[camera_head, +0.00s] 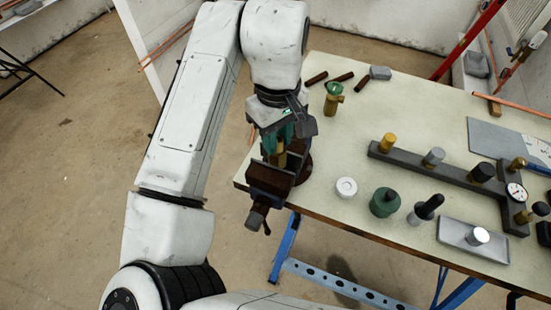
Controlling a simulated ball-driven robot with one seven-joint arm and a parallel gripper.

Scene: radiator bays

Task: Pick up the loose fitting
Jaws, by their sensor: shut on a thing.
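My gripper (283,140) points down over the vise (268,182) at the table's left corner. It is shut on a small brass piece (281,161), which looks like the loose fitting. The piece shows only partly between the fingers and the vise. I cannot tell whether it still touches the vise jaws. A separate brass valve with a green cap (333,98) stands upright on the table, to the right of the gripper and apart from it.
The pale table (345,140) carries a white round part (346,187), a green canister (385,202), a grey tray (465,240) and a dark manifold bar (410,162) with several fittings. Short brown pipe pieces (343,77) lie at the back. Open floor lies left.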

